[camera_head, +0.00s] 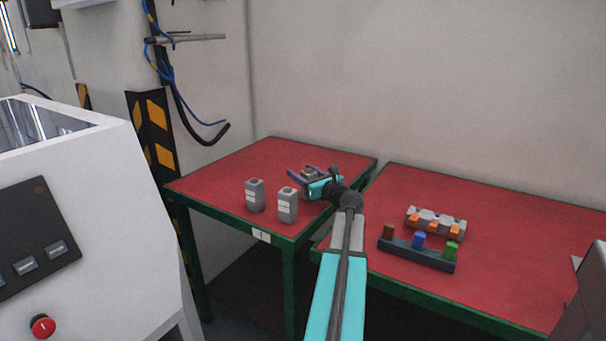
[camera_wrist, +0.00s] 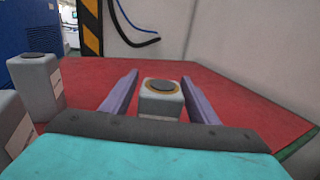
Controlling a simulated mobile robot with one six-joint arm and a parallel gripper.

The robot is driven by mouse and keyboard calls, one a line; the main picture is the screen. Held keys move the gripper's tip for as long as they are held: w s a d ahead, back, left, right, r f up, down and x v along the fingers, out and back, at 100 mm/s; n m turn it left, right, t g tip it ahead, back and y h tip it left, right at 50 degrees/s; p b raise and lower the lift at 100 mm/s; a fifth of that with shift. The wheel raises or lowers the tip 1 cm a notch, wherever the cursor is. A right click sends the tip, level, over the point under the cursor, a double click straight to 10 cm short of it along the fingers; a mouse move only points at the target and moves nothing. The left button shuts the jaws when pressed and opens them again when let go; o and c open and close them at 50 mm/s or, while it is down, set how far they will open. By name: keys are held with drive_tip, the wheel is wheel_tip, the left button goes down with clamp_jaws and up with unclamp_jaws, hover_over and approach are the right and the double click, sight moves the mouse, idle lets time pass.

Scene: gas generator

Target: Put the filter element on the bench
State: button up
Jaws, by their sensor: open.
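A grey boxy element with a round dark cap in a yellowish ring (camera_wrist: 161,104), which looks like a filter element, stands upright on the red top of the left bench (camera_head: 215,180). My gripper (camera_wrist: 160,77) is open, with one purple finger on each side of this element; gaps show between it and the fingers. In the head view my gripper (camera_head: 308,172) is low over the back part of the bench and partly hides the element. Two similar grey elements (camera_head: 255,195) (camera_head: 287,205) stand upright near the bench's front edge, left of my gripper.
A second red bench (camera_head: 510,240) on the right holds a dark rack (camera_head: 415,254) with brown, blue and green pieces, and a grey block with orange parts (camera_head: 435,223). A white machine (camera_head: 90,190) stands at left. The left bench's left part is clear.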

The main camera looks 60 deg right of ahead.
sight(309, 174)
drive_tip(key=shift+v, duration=3.75)
drive_tip(key=shift+r, duration=0.1)
